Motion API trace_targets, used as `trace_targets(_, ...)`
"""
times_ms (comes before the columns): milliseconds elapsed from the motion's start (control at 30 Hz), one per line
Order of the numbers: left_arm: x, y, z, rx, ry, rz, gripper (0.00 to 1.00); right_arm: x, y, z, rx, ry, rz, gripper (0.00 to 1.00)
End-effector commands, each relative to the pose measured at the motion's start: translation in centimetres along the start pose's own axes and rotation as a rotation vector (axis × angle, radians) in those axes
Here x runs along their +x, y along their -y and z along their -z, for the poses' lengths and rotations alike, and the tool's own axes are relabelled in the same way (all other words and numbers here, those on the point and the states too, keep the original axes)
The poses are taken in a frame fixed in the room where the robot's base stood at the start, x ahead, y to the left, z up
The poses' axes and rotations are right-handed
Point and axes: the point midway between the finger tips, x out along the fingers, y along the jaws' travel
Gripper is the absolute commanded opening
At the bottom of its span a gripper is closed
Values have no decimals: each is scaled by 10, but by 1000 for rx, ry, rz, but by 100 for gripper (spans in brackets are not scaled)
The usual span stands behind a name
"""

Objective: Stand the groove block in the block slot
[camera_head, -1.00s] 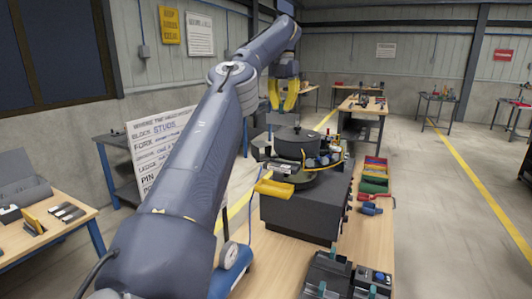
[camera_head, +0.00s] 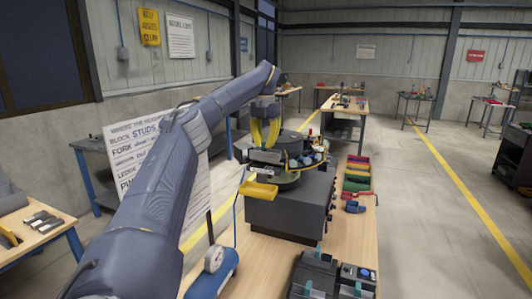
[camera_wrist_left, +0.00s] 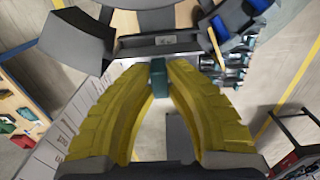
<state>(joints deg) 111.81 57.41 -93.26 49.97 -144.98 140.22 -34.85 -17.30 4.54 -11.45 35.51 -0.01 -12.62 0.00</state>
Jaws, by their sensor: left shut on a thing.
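My left gripper (camera_head: 264,144), with yellow fingers, is over the near left side of the dark bowl feeder (camera_head: 290,205). In the left wrist view its fingertips (camera_wrist_left: 159,80) are closed on a small dark teal block (camera_wrist_left: 159,72), which I take to be the groove block. Beyond the block in that view is a grey ledge with a small light plate (camera_wrist_left: 165,40). I cannot tell whether the block touches the ledge, and I cannot make out the block slot. My right gripper is not in view.
A yellow tray (camera_head: 258,190) sticks out from the feeder's near left side. Coloured bins (camera_head: 357,174) stand on the wooden bench (camera_head: 350,235) to the right. A blue cylinder with a gauge (camera_head: 212,272) and dark fixtures (camera_head: 330,276) are nearer.

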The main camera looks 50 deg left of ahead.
Motion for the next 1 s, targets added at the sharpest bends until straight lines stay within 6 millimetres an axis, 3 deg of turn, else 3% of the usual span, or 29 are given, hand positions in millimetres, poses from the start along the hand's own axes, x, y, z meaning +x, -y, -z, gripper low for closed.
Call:
trace_targets(300, 33, -11, 4, -12, -2, -1, 0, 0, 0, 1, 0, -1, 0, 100)
trace_targets(733, 36, -12, 5, -14, -1, 0, 0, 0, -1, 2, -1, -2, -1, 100)
trace_targets(767, 36, -12, 5, -14, -1, 0, 18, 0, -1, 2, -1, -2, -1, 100)
trace_targets(800, 36, -12, 5, -14, -1, 0, 22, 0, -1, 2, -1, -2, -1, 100)
trace_targets(900, 36, -12, 5, -14, -1, 0, 33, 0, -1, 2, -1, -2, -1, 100)
trace_targets(1000, 36, -12, 5, -14, -1, 0, 33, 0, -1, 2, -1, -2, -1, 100)
